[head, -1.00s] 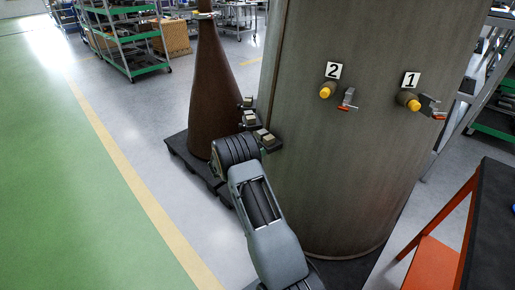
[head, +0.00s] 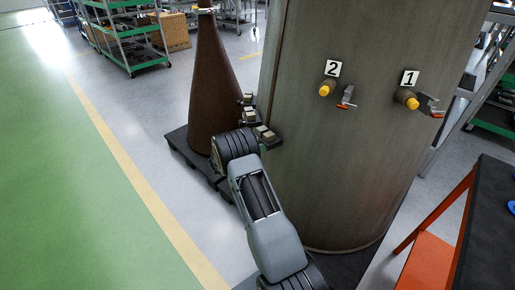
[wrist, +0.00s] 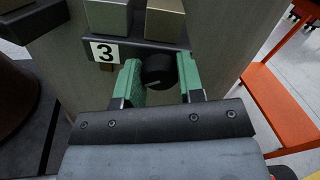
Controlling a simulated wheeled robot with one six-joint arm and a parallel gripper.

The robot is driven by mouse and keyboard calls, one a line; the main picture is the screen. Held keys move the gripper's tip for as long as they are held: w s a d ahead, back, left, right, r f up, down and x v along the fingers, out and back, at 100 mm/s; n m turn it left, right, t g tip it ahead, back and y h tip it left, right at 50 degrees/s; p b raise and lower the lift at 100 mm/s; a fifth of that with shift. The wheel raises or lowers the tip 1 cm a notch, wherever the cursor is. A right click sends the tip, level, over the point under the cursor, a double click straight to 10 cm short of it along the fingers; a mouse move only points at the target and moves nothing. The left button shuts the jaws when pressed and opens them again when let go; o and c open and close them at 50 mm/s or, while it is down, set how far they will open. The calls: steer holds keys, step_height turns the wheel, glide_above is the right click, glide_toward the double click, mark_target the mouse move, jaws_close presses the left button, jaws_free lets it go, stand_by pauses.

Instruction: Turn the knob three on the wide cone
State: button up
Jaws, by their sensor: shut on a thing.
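The wide cone (head: 330,190) is the large grey-brown body filling the middle of the head view. It also shows in the wrist view (wrist: 221,30). In the wrist view, knob three (wrist: 158,71) is a dark round knob with a light pointer line, below a dark bracket with a "3" label (wrist: 104,52). My gripper (wrist: 159,66) has its green fingers on either side of this knob and is shut on it. In the head view my arm reaches the cone's left side and hides the fingers and the knob.
Two metallic blocks (wrist: 165,18) sit on the bracket above the knob. Yellow knobs 2 (head: 326,89) and 1 (head: 407,98), with red-tipped levers, face front. A narrow brown cone (head: 215,95) stands left on a dark pallet. An orange-framed cart (head: 432,265) is at right.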

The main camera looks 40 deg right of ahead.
steer(key=o, duration=0.9)
steer(key=shift+a, duration=0.15)
steer(key=a, duration=1.3)
steer(key=shift+a, duration=0.3)
